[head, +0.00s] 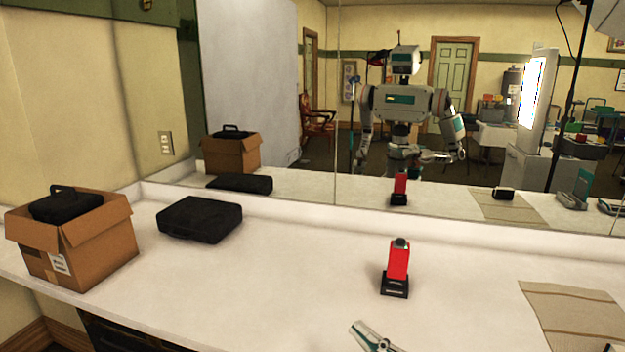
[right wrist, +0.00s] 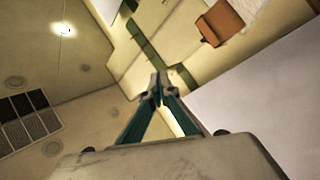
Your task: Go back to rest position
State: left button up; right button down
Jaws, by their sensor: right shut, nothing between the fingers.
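My right gripper (head: 362,332) shows at the bottom edge of the head view, just above the counter front and pointing left. It is shut and empty. In the right wrist view its fingers (right wrist: 157,88) meet at the tips with nothing between them, against walls and ceiling. A red device (head: 398,262) stands upright in a black base (head: 395,288) on the counter, beyond and apart from the gripper. My left gripper is not in the head view directly. The mirror shows my reflection (head: 403,100), with one arm hanging and the other bent across the front.
A cardboard box (head: 95,255) holds a black case (head: 65,203). Another black case (head: 199,219) lies beside it. A beige mat (head: 575,318) lies at right. The mirror (head: 270,60) rises behind the counter.

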jog(key=s+d+f+m+h, duration=0.1)
jog(key=d+f+m+h, duration=0.15)
jog(key=f, duration=0.35)
jog(key=s+d+f+m+t+h, duration=0.1)
jog(key=d+f+m+h, duration=0.1)
jog(key=f+m+h, duration=0.25)
jog(key=s+d+f+m+h, duration=0.1)
jog(key=d+f+m+h, duration=0.15)
jog(key=f, duration=0.35)
jog(key=s+d+f+m+g+h, duration=0.3)
jog(key=s+d+f+m+g, duration=0.1)
jog(key=s+f, duration=1)
notch_tip(320, 180, down, 4)
jog(key=shift+m+g, duration=0.8)
jog(key=shift+m, duration=0.15)
jog(key=shift+d, duration=0.1)
